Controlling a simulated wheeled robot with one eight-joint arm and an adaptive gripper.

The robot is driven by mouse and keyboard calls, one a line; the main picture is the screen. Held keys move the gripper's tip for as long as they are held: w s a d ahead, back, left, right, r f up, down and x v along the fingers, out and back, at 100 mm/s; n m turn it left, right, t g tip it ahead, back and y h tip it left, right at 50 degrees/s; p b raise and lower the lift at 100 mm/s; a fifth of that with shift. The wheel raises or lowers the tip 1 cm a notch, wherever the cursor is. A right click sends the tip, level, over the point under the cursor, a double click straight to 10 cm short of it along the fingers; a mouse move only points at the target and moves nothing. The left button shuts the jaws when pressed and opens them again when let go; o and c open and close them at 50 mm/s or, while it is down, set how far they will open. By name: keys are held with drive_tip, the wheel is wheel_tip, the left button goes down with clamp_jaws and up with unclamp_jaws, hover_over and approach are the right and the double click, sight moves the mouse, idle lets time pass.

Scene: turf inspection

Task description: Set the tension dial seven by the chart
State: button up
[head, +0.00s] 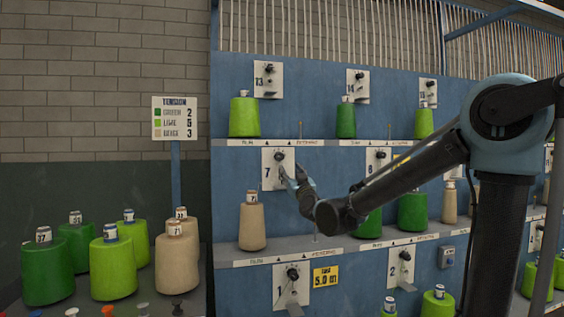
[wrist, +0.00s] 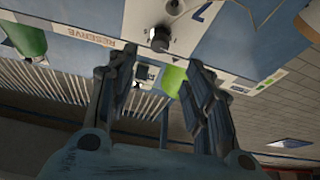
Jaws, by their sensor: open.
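The plate of dial seven (head: 268,181) is on the blue rack's middle row, marked 7; it also shows upside down in the wrist view (wrist: 186,12). Its dark round knob (wrist: 159,40) lies just beyond my fingertips; its setting is too small to read. My gripper (head: 294,178) is open and empty, its fingers (wrist: 162,72) spread to either side below the knob in the wrist view, apart from it. The white chart (head: 175,118) on a post at left has green, lime and beige-coloured rows, reading 2, 5 and 3. A beige cone (head: 252,226) stands below-left of dial seven.
Other dials are near: thirteen (head: 268,79) above, eight (head: 377,160) right, one (head: 291,285) below. A lime cone (head: 244,118) stands on the upper shelf ledge (head: 275,143). A yellow tag (head: 325,276) hangs by dial one. Several loose cones stand at left.

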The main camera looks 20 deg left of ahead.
sight(281, 158)
drive_tip(key=x, duration=1.3)
drive_tip(key=shift+w+a+r, duration=0.1)
drive_tip(key=shift+w+r, duration=0.05)
drive_tip(key=shift+w, duration=0.1)
drive_tip(key=c, duration=1.1)
